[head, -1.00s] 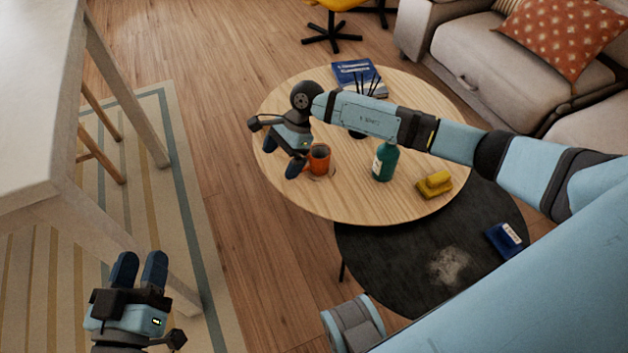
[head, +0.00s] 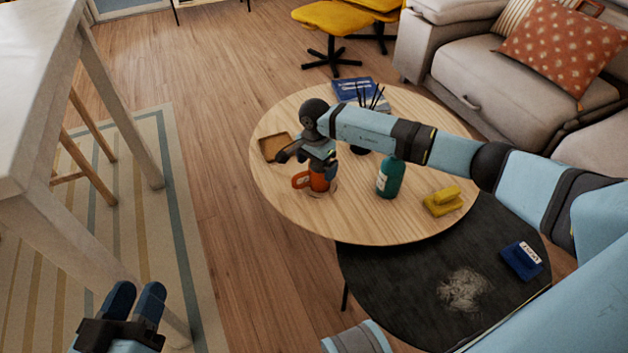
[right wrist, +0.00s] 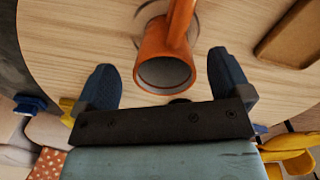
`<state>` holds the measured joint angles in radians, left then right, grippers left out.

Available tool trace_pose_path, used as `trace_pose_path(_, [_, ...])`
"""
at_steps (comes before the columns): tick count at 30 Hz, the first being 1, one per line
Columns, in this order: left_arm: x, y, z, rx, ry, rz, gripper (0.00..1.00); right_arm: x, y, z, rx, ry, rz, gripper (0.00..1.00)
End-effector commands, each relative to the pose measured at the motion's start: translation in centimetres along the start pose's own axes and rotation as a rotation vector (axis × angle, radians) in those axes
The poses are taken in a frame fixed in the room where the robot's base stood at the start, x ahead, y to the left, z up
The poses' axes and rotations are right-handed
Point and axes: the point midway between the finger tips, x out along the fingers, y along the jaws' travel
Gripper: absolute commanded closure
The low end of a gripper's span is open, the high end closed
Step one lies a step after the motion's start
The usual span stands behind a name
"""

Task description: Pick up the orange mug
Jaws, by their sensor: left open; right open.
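The orange mug (head: 318,183) stands on the round wooden table, its handle toward the left in the head view. My right gripper (head: 322,174) is over it and hides part of its top. In the right wrist view the mug (right wrist: 166,55) lies between the two spread fingers of my right gripper (right wrist: 165,82), with its open rim facing the camera and gaps to both fingers. My right gripper is open and not closed on the mug. My left gripper (head: 136,300) is open and empty at the lower left, away from the table.
On the round table (head: 290,220) stand a green bottle (head: 389,177), yellow sponges (head: 442,203), a brown tray (head: 273,148) and a blue book (head: 352,88). A lower black table (head: 400,285) holds a blue box (head: 521,260). A white table (head: 30,120) stands at left.

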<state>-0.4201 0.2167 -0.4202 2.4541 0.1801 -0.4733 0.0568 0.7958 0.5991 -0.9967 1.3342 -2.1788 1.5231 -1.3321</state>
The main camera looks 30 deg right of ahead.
Motion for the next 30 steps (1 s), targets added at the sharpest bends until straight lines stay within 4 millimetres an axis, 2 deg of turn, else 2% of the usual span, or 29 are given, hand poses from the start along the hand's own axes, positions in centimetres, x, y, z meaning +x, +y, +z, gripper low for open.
trace_pose_path(7, [0.3, -0.6, 2.4, 0.022, -0.053, 0.009, 0.57, 3.6, -0.2, -0.6, 0.001, -0.003, 0.002, 0.04])
trace_pose_path(10, [0.5, -0.9, 2.1, 0.060, -0.033, 0.009, 0.57, 4.8, -0.2, -0.6, 0.002, -0.002, 0.001, 0.04])
trace_pose_path(18, [0.5, -1.0, 1.6, 0.082, -0.021, 0.009, 0.57, 5.1, -0.2, -0.7, 0.001, -0.001, 0.000, 0.04])
trace_pose_path(20, [0.5, -1.0, 1.6, 0.082, -0.021, 0.009, 0.57, 5.1, -0.2, -0.7, 0.001, -0.001, 0.000, 0.15])
trace_pose_path(26, [0.5, -1.0, 1.6, 0.082, -0.021, 0.009, 0.57, 5.0, -0.2, -0.7, 0.001, -0.001, 0.000, 0.61])
trace_pose_path(27, [0.5, -1.0, 1.6, 0.082, -0.021, 0.009, 0.57, 5.0, -0.2, -0.7, 0.001, -0.001, -0.001, 0.66])
trace_pose_path(30, [0.5, -1.0, 1.6, 0.082, -0.021, 0.009, 0.57, 5.0, -0.2, -0.7, 0.001, -0.001, -0.001, 0.66])
